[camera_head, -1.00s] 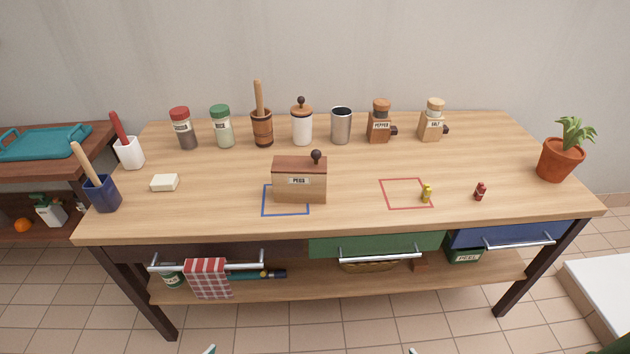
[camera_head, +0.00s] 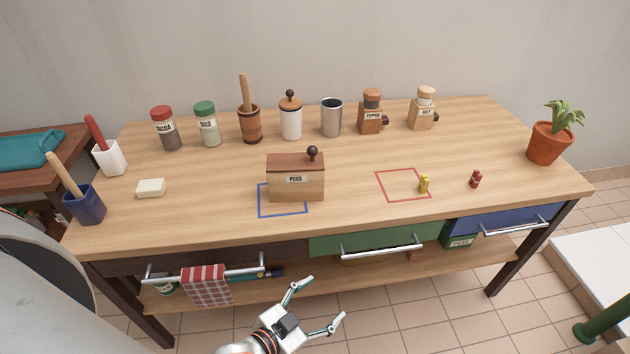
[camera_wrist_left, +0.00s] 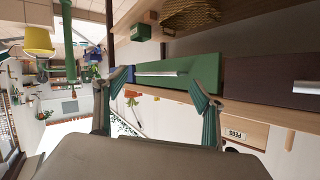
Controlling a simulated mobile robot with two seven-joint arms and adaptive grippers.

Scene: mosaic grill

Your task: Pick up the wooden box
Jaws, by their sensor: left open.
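The wooden box (camera_head: 296,184) has a reddish-brown lid with a dark round knob and a label that seems to read PEGS. It stands upright on the table, partly over the blue outlined square (camera_head: 283,214). In the left wrist view its labelled front (camera_wrist_left: 238,132) shows at the right, partly hidden by a finger. My left gripper (camera_head: 317,302) is open and empty, in front of the table and below the tabletop, apart from the box. It also shows in the left wrist view (camera_wrist_left: 165,90). My right gripper is not in view.
Jars, a mortar, a metal cup and mills line the back of the tabletop (camera_head: 340,225). Drawer handles (camera_head: 382,251) stick out at the front.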

